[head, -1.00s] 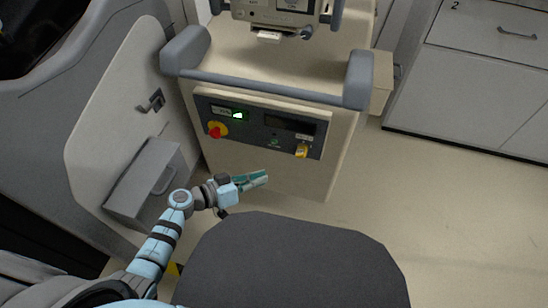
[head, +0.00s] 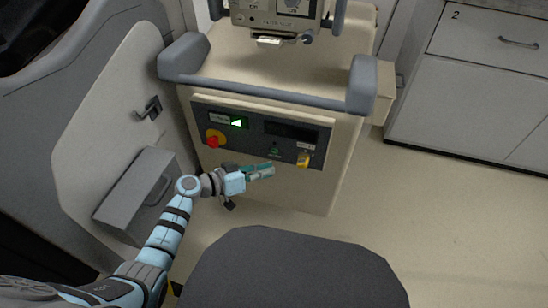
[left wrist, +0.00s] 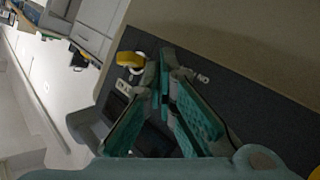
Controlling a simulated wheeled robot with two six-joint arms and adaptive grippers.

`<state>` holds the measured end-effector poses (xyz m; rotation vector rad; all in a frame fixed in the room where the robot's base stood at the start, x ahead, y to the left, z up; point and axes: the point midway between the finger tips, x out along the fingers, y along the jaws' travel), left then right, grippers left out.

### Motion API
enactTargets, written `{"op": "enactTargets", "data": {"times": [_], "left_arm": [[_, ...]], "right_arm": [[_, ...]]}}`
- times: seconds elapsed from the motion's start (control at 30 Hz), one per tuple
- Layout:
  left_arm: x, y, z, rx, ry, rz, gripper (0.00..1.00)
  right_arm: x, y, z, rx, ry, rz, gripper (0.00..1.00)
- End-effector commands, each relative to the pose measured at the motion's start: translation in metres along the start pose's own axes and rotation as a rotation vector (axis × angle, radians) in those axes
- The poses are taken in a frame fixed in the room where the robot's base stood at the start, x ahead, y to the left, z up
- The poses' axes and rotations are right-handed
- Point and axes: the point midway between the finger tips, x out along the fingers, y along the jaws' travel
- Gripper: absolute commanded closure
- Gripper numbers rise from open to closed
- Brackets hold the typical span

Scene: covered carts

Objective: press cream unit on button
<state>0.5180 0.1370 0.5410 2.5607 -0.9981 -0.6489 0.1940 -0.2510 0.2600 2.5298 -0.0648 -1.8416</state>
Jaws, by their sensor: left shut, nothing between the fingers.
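The cream unit (head: 270,188) stands ahead with a dark control panel (head: 250,138) on its front. The panel has a green-lit display or switch (head: 236,123), a red knob on a yellow base (head: 213,141), a small round button with a green mark (head: 275,152) and a yellow switch (head: 304,160). My left gripper (head: 268,171) is shut and empty, its tips just below the green-marked button in the picture; I cannot tell if they touch. In the left wrist view the closed teal fingers (left wrist: 165,80) point at the dark panel, covering part of it.
A grey handrail (head: 270,92) crosses the unit above the panel. A grey box (head: 135,190) on a pale side panel stands left of my arm. A grey cabinet (head: 475,95) stands at the right. Floor (head: 440,215) is clear on the right.

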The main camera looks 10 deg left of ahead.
Motion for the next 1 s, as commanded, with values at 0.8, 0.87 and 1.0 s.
{"op": "enactTargets", "data": {"times": [0.8, 0.87, 1.0], "left_arm": [[0.015, -0.01, -0.012, 0.0, 0.0, 0.0, 1.0], [0.015, -0.01, -0.012, 0.0, 0.0, 0.0, 1.0], [0.015, -0.01, -0.012, 0.0, 0.0, 0.0, 1.0]], "right_arm": [[-0.008, -0.001, -0.008, -0.013, -0.01, 0.0, 0.64], [-0.008, -0.001, -0.008, -0.013, -0.01, 0.0, 0.64], [-0.008, -0.001, -0.009, -0.013, -0.009, 0.0, 0.64]]}}
